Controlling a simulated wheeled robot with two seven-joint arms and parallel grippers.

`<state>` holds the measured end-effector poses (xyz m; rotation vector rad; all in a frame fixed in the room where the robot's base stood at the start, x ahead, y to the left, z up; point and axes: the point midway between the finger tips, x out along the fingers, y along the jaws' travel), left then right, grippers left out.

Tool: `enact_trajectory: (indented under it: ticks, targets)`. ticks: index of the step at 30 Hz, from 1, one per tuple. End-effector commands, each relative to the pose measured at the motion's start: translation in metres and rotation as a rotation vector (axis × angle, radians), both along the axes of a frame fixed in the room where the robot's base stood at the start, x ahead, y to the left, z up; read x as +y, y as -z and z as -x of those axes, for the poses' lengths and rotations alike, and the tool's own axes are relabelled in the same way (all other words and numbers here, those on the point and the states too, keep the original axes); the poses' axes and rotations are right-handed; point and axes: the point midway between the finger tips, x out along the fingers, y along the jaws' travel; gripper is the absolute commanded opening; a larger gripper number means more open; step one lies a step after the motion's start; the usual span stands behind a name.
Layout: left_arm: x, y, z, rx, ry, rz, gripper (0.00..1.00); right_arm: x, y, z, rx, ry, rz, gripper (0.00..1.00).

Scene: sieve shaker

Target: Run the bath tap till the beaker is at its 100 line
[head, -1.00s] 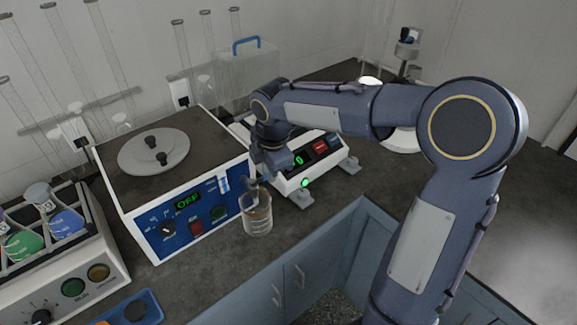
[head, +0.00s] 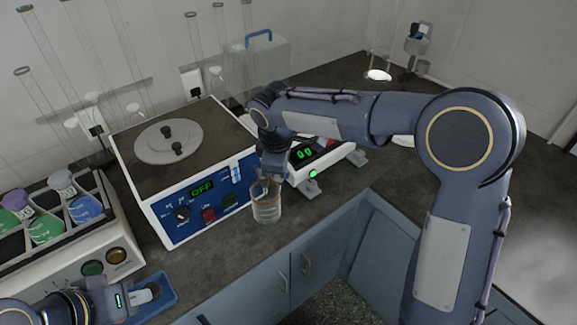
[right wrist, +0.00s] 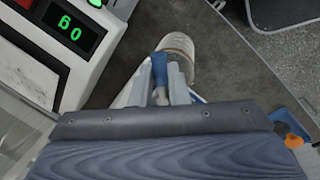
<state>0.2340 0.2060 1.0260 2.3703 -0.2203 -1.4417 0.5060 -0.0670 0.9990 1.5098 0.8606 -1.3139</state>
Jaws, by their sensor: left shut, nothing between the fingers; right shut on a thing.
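The water bath (head: 190,195) is a white box with a blue front panel, a grey round lid and a green OFF display. The clear beaker (head: 267,208) stands upright on the bench at the bath's front right corner; it also shows in the right wrist view (right wrist: 181,48). I cannot read its liquid level. My right gripper (head: 268,178) is just above the beaker, shut on what looks like the blue tap lever (right wrist: 160,66). The spout is hidden by the gripper. My left gripper (head: 148,294) is shut and empty at the lower left, by a blue tray (head: 160,306).
A white balance (head: 325,165) with a green display stands right of the bath, partly behind my right arm. A rack of coloured flasks (head: 110,235) stands at the left. Glass tubes are behind the bath. Bare bench (head: 235,245) lies in front of it.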

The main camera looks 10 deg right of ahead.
Motion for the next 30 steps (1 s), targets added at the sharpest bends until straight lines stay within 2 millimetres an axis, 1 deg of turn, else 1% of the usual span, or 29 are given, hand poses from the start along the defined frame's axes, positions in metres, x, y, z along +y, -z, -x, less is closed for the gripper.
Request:
enact_trajectory:
  ticks: [4,15,16,21,30]
  targets:
    - [0.0000,-0.0008,0.0000,0.000,0.000,0.000,0.00,0.0039,-0.0008,-0.0002,-0.001,0.013,0.000,0.00]
    - [0.0000,-0.0007,0.0000,0.000,0.000,0.000,0.00,0.0042,-0.0009,-0.0003,-0.001,0.015,-0.001,0.00]
    - [0.0000,-0.0007,0.0000,0.000,0.000,0.000,0.00,0.0042,-0.0009,-0.0003,-0.001,0.015,-0.001,0.16]
    - [0.0000,-0.0007,0.0000,0.000,0.000,0.000,0.00,0.0042,-0.0007,-0.0002,-0.001,0.015,-0.001,0.37]
    - [0.0000,-0.0006,0.0000,0.000,0.000,0.000,0.00,0.0043,-0.0026,0.0001,-0.001,0.015,-0.001,0.37]
